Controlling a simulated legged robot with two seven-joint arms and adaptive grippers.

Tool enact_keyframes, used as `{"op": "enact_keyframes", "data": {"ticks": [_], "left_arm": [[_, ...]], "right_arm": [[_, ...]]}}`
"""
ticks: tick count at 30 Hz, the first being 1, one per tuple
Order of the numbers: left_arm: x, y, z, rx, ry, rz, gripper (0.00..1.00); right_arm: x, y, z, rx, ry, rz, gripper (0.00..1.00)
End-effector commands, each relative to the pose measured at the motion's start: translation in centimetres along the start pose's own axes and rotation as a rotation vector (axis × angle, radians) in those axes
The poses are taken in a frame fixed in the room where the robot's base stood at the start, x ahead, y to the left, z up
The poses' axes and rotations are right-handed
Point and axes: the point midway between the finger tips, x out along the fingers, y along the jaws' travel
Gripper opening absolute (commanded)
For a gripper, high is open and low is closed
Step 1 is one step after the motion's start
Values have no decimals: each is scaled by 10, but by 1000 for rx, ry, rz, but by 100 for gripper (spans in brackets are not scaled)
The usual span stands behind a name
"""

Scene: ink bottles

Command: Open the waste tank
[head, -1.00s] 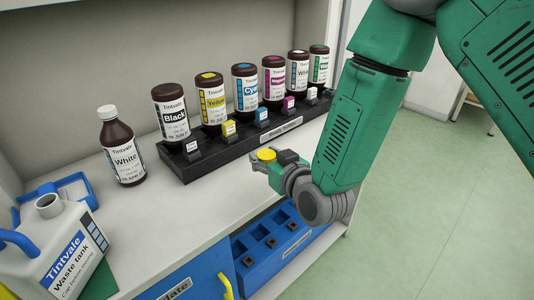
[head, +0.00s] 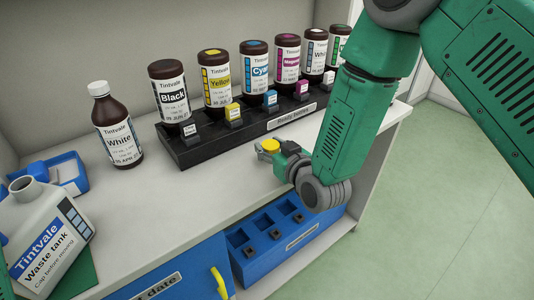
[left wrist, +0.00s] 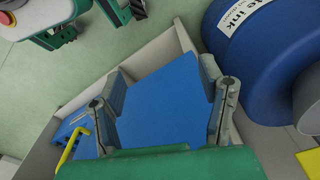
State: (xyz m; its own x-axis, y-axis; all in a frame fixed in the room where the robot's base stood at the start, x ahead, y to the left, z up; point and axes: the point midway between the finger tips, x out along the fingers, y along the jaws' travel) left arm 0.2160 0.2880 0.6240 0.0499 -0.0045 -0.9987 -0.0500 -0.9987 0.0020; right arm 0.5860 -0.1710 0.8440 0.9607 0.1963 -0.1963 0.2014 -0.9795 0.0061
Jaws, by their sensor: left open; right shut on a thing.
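The waste tank (head: 45,212) is a white jug with a blue label, standing at the left end of the counter in the head view. Its grey-rimmed mouth is uncovered, with no cap on it. My right gripper (head: 270,149) is shut on a round yellow cap (head: 270,145), above the front edge of the counter, well to the right of the tank. My left gripper (left wrist: 161,75) is open in the left wrist view, with nothing between its fingers. A blue panel lies beyond them. The left gripper is outside the head view.
A white ink bottle (head: 116,128) stands behind the tank, near a blue tray (head: 66,170). A black rack (head: 205,148) with several ink bottles runs along the back. A blue slotted drawer (head: 262,262) and yellow handle (head: 219,283) are below. A blue drum (left wrist: 258,65) is beside my left gripper.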

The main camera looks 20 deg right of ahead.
Motion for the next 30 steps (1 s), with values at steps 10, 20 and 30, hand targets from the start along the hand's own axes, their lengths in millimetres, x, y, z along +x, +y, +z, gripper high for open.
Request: {"op": "enact_keyframes", "data": {"ticks": [10, 20, 30], "left_arm": [[4, 1, 0, 2, 1, 1, 63], [10, 0, 0, 1, 2, 0, 63], [12, 1, 0, 2, 0, 1, 63]], "right_arm": [[5, -8, 16, -10, -2, 3, 8], [7, -4, 27, -5, -2, 2, 8], [7, -3, 31, -6, -7, 4, 55]]}}
